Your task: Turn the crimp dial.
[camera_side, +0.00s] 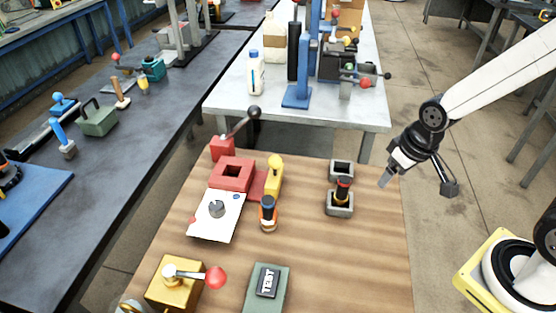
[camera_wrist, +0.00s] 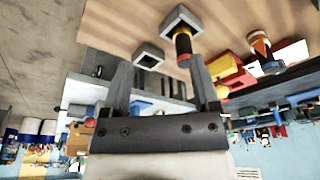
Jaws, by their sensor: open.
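The crimp dial appears to be the round grey knob (camera_side: 216,209) on a white plate (camera_side: 229,228), left of centre on the wooden table in the side view. My gripper (camera_side: 418,183) is off the table's right edge, well to the right of the dial and touching nothing. In the wrist view, my gripper (camera_wrist: 163,82) has its two dark fingers spread with nothing between them. In that view a white plate (camera_wrist: 288,56) shows at the right, but I cannot make out the knob.
A red block (camera_side: 232,173) with a square hole and a lever stands behind the plate. A black-and-orange bottle (camera_side: 268,214) stands right of the plate. Two grey holders (camera_side: 341,209) stand nearer my gripper, one with a dark bottle (camera_side: 344,190). A brass-coloured box (camera_side: 174,286) is in front.

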